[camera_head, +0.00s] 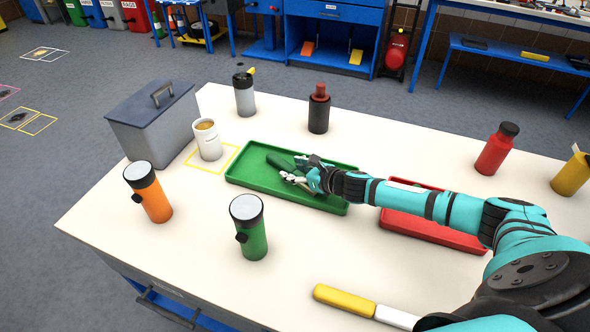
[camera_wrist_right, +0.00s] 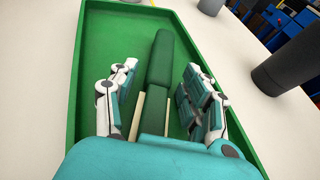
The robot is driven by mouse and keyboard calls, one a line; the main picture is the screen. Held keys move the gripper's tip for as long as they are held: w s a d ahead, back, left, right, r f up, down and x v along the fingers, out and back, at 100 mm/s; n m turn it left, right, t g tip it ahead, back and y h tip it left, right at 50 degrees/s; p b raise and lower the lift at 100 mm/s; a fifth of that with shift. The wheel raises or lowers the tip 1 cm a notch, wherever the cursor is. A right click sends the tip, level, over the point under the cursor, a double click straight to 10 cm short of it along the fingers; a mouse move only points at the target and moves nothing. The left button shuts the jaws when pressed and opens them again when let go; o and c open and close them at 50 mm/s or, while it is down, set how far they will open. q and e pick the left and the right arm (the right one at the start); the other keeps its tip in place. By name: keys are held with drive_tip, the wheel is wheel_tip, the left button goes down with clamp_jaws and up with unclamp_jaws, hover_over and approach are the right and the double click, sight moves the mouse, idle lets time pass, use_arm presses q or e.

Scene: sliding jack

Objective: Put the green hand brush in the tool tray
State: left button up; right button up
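The green hand brush (camera_head: 279,163) lies inside the green tray (camera_head: 245,178) on the table. In the right wrist view the brush (camera_wrist_right: 161,58) runs lengthwise over the tray floor, with pale bristles at its near end. My right gripper (camera_head: 297,178) reaches into the green tray from the right. In the wrist view my right gripper's fingers (camera_wrist_right: 158,98) stand on either side of the brush, open, with gaps between them and it. My wrist hides the near end of the brush. My left gripper is not in view.
A red tray (camera_head: 440,235) lies partly under my right arm. A grey lidded box (camera_head: 155,125), a white cup (camera_head: 207,142), orange (camera_head: 152,195) and green (camera_head: 250,232) flasks and dark bottles surround the green tray. A yellow-handled item (camera_head: 345,302) lies at the front.

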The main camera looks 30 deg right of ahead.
drive_tip(key=shift+r, duration=0.25)
drive_tip(key=v, duration=0.3)
drive_tip(key=b+v, duration=0.1)
drive_tip(key=v, duration=0.2)
drive_tip(key=shift+s+d+f, duration=0.15)
drive_tip(key=shift+s, duration=0.15)
drive_tip(key=shift+s+d+r, duration=0.1)
drive_tip(key=shift+s+r, duration=0.2)
drive_tip(key=shift+s, duration=0.05)
